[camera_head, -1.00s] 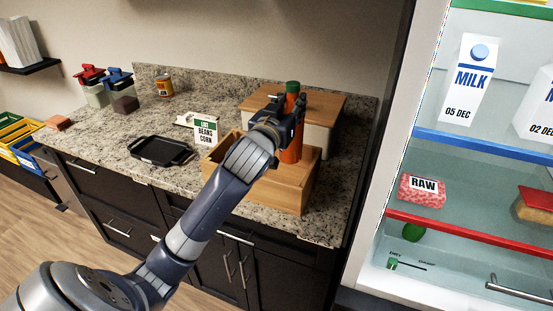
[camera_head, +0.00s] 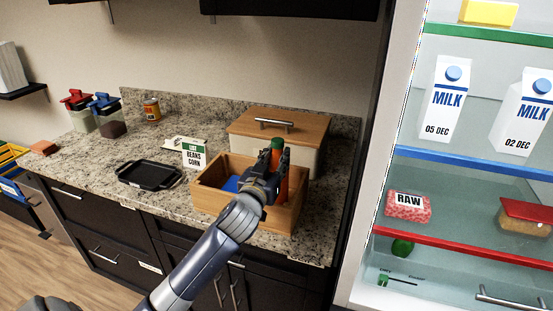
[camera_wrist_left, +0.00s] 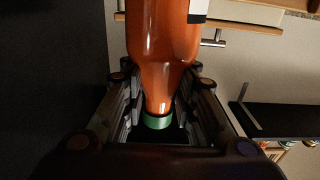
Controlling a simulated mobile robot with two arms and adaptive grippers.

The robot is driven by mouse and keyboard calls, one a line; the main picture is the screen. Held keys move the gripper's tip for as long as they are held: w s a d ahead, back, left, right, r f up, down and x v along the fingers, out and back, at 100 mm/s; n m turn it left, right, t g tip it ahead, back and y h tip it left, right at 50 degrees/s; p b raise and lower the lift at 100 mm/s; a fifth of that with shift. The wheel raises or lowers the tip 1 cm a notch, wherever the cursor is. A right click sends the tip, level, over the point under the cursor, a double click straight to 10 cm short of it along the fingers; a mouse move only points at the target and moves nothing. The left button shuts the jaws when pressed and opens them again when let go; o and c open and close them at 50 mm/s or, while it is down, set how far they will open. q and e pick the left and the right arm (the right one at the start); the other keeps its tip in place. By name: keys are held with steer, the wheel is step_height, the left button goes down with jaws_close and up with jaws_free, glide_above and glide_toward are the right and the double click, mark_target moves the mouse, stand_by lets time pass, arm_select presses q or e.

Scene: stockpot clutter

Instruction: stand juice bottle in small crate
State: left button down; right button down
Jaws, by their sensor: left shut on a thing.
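The juice bottle (camera_head: 284,186) is orange with a green cap and stands roughly upright at the right part of the small wooden crate (camera_head: 222,208). My left gripper (camera_head: 270,172) is shut on it near the neck. The bottle also fills the middle of the left wrist view (camera_wrist_left: 162,55), with its green cap between the fingers. Its lower end is hidden by the crate's front wall and my gripper, so I cannot tell whether it touches the crate floor. A blue thing (camera_head: 231,184) shows inside the crate at the left. My right gripper is not in view.
A lidded wooden-topped box (camera_head: 300,128) stands close behind the crate. Jars (camera_head: 106,115) stand farther left. The open fridge (camera_head: 400,130) is at the right.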

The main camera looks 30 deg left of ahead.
arm_select(q)
steer(key=c, duration=1.4)
jaws_free()
steer(key=shift+c, duration=0.2)
steer(key=shift+o, duration=0.7)
steer(key=b+v, duration=0.2)
steer(key=v, duration=1)
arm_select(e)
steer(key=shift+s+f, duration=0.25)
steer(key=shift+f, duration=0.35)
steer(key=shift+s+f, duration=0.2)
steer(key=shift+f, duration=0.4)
